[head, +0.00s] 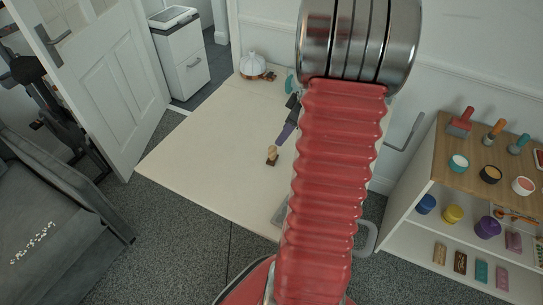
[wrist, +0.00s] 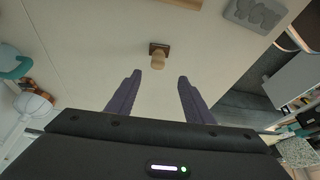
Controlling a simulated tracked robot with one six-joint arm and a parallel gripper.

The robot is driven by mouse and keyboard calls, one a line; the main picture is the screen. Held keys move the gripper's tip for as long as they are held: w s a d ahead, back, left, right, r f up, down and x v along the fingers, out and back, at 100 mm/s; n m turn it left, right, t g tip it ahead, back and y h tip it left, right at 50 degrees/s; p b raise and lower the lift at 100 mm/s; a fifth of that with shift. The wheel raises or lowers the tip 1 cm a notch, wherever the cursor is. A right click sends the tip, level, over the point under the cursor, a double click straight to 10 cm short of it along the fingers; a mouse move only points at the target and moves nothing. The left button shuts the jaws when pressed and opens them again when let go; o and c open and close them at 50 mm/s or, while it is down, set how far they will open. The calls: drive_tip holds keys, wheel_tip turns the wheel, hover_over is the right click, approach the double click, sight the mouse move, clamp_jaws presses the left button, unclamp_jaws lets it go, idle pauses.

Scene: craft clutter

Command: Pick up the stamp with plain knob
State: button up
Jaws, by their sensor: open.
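A small stamp with a dark brown base and a plain pale wooden knob (head: 271,153) stands on the cream tabletop, left of my red arm in the head view. In the wrist view the stamp (wrist: 158,57) is just beyond the fingertips and between their lines. My gripper (wrist: 159,78) has two purple fingers spread apart with nothing between them. In the head view the gripper (head: 283,138) shows beside the stamp, partly hidden by my arm. The height gap between fingers and stamp is hard to tell.
A white domed object (head: 252,66) and a teal object (wrist: 14,62) are at the table's far end. A shelf of craft supplies (head: 440,190) stands at right. The table left of the stamp is clear.

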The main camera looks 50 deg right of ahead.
sight(273, 148)
drive_tip(key=x, duration=0.6)
drive_tip(key=shift+w+f, duration=0.1)
drive_tip(key=shift+f, duration=0.15)
drive_tip(key=shift+x, duration=2.6)
drive_tip(key=shift+w+d, duration=0.1)
drive_tip(key=shift+d, duration=0.05)
drive_tip(key=shift+c, duration=0.5)
drive_tip(key=c, duration=1)
